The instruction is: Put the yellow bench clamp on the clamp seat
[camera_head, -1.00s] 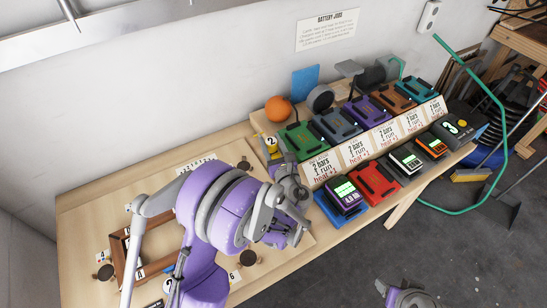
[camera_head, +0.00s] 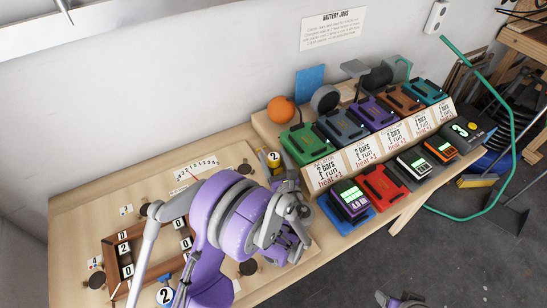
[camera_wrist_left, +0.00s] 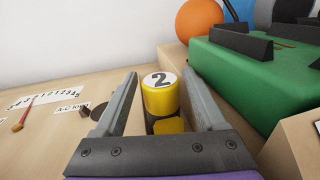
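The yellow bench clamp (camera_head: 274,160) is a short upright yellow cylinder with a white top marked 2. It stands on the bench beside the green battery dock, partly hidden by my left gripper (camera_head: 284,180). In the left wrist view the clamp (camera_wrist_left: 161,96) shows between the two open fingers of my left gripper (camera_wrist_left: 160,80), with a visible gap on each side. Several dark round discs are on the board, one near the clamp (camera_head: 243,168); I cannot tell which thing is the clamp seat. My right gripper (camera_head: 400,300) is cut off at the bottom edge.
The green dock (camera_head: 305,144) and an orange ball (camera_head: 281,109) are close to the clamp. A wooden frame with number tiles (camera_head: 124,236) and a blue piece marked 2 (camera_head: 166,295) are at the left. A dial card (camera_head: 196,168) lies behind.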

